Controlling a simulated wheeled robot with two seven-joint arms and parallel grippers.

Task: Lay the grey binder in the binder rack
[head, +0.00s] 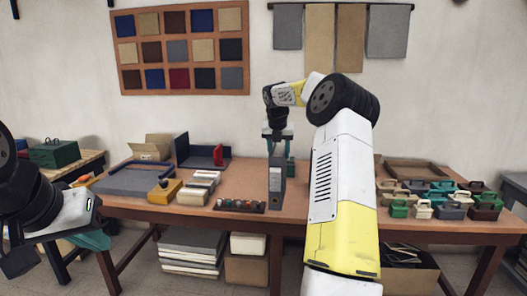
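The grey binder (276,185) stands upright near the front edge of the table, with a pale label on its spine. My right gripper (279,150) points down at the binder's top, with teal finger parts beside and behind it. I cannot tell whether it grips the binder. A dark blue stand with a red upright piece (218,155), perhaps the binder rack, is at the back left of the table. My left gripper (93,239) is low at the left, away from the binder; its teal fingers are partly hidden and their opening is unclear.
The wooden table (240,222) holds a grey board (133,180), pale blocks (200,184) and a dark strip of small items (239,206) left of the binder. Several handled blocks (440,200) and a brown tray (415,169) are at the right. My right arm covers the middle right.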

